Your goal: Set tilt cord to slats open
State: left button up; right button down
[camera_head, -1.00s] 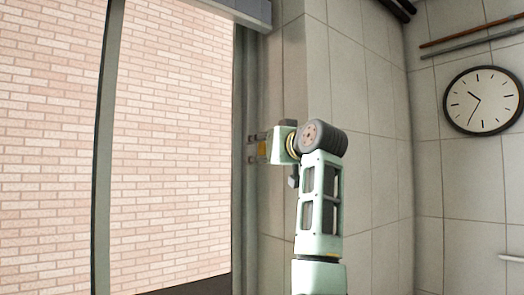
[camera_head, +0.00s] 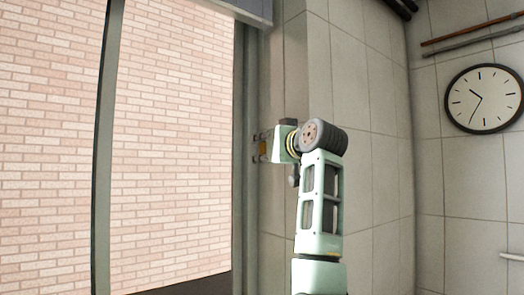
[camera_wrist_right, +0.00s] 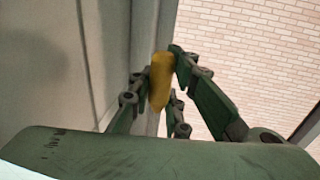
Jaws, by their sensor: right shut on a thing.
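My right gripper (camera_head: 262,147) is beside the window's right frame, at the wall edge. In the right wrist view, the gripper (camera_wrist_right: 163,85) has its green fingers on either side of a yellow tapered piece (camera_wrist_right: 160,78), and it is shut on it. This piece looks like the handle of the tilt cord; in the head view only a bit of yellow shows at the gripper. The cord itself is too thin or hidden to make out. A grey box (camera_head: 247,10), perhaps the blind's headrail, crosses the window top. No slats show. My left gripper is not in view.
Through the window a pale brick wall (camera_head: 170,150) shows. A grey window post (camera_head: 105,150) stands at the left. A tiled wall (camera_head: 365,130) rises right of the gripper. A round clock (camera_head: 484,98) and pipes (camera_head: 470,42) are on the far right wall.

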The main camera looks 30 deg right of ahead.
notch_tip(320, 180, down, 11)
jog(key=b, duration=0.7)
jog(key=shift+r, duration=0.15)
jog(key=shift+w, duration=0.1)
jog(key=c, duration=2.1)
grip_release()
jog(key=o, duration=0.5)
jog(key=shift+s+r, duration=0.2)
jog(key=shift+s, duration=0.2)
jog(key=shift+c, duration=0.2)
jog(key=shift+w, duration=0.1)
